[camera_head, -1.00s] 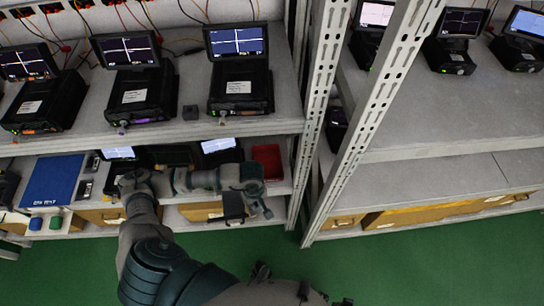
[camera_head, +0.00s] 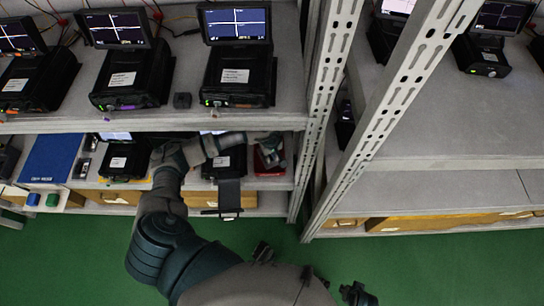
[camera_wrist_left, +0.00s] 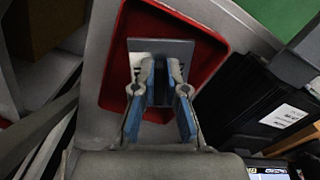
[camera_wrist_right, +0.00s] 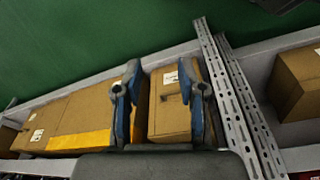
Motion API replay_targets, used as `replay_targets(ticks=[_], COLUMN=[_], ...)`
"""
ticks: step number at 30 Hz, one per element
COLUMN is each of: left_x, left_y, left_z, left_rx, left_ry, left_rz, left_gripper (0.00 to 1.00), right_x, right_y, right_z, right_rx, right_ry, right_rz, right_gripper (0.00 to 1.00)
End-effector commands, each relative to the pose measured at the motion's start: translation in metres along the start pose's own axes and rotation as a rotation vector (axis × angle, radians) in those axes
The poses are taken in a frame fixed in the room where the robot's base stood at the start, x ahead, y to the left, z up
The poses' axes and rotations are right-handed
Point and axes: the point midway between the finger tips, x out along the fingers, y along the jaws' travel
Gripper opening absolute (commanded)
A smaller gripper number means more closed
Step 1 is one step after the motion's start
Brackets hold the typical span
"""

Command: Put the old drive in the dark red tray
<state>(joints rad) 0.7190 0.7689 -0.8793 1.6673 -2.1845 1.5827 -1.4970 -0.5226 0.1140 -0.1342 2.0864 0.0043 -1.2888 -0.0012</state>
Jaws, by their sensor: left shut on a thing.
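In the left wrist view, my left gripper (camera_wrist_left: 161,80) is shut on the old drive (camera_wrist_left: 150,46), a flat grey plate. The drive is over the dark red tray (camera_wrist_left: 207,22), within its rim outline; I cannot tell whether it touches the tray floor. In the head view, the tray (camera_head: 262,171) sits on the lower shelf, partly covered by my left gripper (camera_head: 269,152). My right gripper (camera_wrist_right: 160,88) is open and empty in the right wrist view, in front of cardboard boxes.
A black unit (camera_head: 231,160) stands left of the tray, with a dark panel (camera_head: 229,194) jutting past the shelf edge. A blue mat (camera_head: 48,158) lies at the far left. Rack uprights (camera_head: 312,110) stand just right of the tray. Screened units (camera_head: 238,75) fill the upper shelf.

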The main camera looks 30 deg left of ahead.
Motion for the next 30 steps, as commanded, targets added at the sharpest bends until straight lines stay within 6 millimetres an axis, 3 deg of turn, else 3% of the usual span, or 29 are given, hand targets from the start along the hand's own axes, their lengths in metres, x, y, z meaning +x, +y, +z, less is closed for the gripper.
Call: replay_targets(ticks=[7,14,22,24,26,30], left_x=[0.007,0.038,0.038,0.038,0.038,0.038], left_y=[0.010,0.010,0.010,0.010,0.010,0.010], left_z=[-0.015,-0.015,-0.015,-0.015,-0.015,-0.015], left_rx=[0.001,0.000,0.001,0.001,0.001,0.001], left_ry=[-0.002,-0.003,0.000,0.000,0.000,-0.001], left_rz=[0.000,-0.001,0.000,0.000,0.000,0.000], left_gripper=[0.00,0.00,0.00,0.24,0.37,0.37], right_x=[-0.008,-0.017,-0.017,-0.018,-0.019,-0.021], right_y=[-0.001,-0.001,0.000,0.000,0.000,0.000], right_z=[-0.002,-0.004,-0.003,-0.004,-0.005,-0.006], right_rx=[0.001,0.002,0.003,0.003,0.003,0.003], right_ry=[0.003,0.004,0.000,0.001,0.004,0.008], right_rz=[0.002,0.002,0.002,0.002,0.002,0.002], right_gripper=[0.40,0.40,0.40,0.40,0.40,0.40])
